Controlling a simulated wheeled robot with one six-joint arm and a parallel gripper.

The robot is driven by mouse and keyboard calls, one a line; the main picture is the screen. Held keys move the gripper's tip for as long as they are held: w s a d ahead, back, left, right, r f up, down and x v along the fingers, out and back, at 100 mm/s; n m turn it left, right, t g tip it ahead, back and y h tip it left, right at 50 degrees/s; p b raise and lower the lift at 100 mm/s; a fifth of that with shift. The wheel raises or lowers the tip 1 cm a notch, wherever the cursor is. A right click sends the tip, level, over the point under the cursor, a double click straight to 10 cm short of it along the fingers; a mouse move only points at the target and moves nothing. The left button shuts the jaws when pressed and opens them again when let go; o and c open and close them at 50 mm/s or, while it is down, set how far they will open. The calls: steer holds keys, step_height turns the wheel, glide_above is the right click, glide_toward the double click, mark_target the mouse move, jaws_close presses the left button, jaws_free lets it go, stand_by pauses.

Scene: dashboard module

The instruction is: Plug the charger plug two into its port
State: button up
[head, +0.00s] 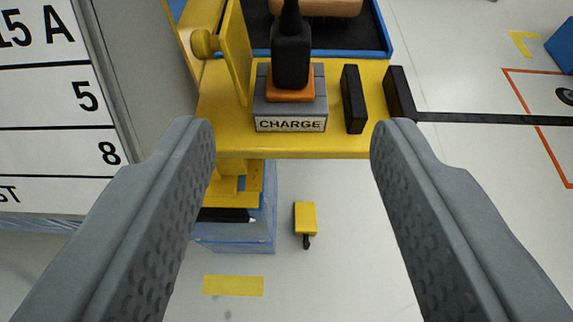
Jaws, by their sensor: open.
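A black plug (291,62) with a black cable rising from its top stands upright at the top centre. Below it is an orange piece (290,91) on a grey block (290,113) labelled CHARGE. I cannot tell whether the orange piece belongs to the plug or the block, and no open socket shows. The block sits on a yellow ledge (235,138). My gripper (293,135) is open and empty, its two grey fingers spread wide. In the picture the plug and block lie between and beyond the fingertips; neither finger appears to touch them.
Two black upright pieces (354,98) stand right of the block, with a dark bar (490,118) running right. A yellow upright plate with a knob (205,42) stands left. Behind is a blue-edged dark tray (385,40). A white panel with numbers (55,100) fills the left.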

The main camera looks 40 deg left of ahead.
steer(key=shift+v, duration=1.2)
steer(key=shift+w+d, duration=0.1)
step_height(320, 180, up, 28)
steer(key=s+a+m+t+h, duration=0.2)
steer(key=s+m+t+h, duration=0.1)
steer(key=t+h, duration=0.3)
steer(key=s+a+r+m+h, duration=0.1)
steer(key=s+a+r+m, duration=0.1)
steer(key=s+r, duration=0.6)
steer(key=s+a+r+m, duration=0.2)
steer(key=s+a+r, duration=0.2)
steer(key=s+r, duration=0.5)
steer(key=s, duration=0.6)
steer(key=shift+s+a+r+t+h, duration=0.2)
steer(key=shift+a+t+h, duration=0.1)
steer(key=shift+a+h, duration=0.1)
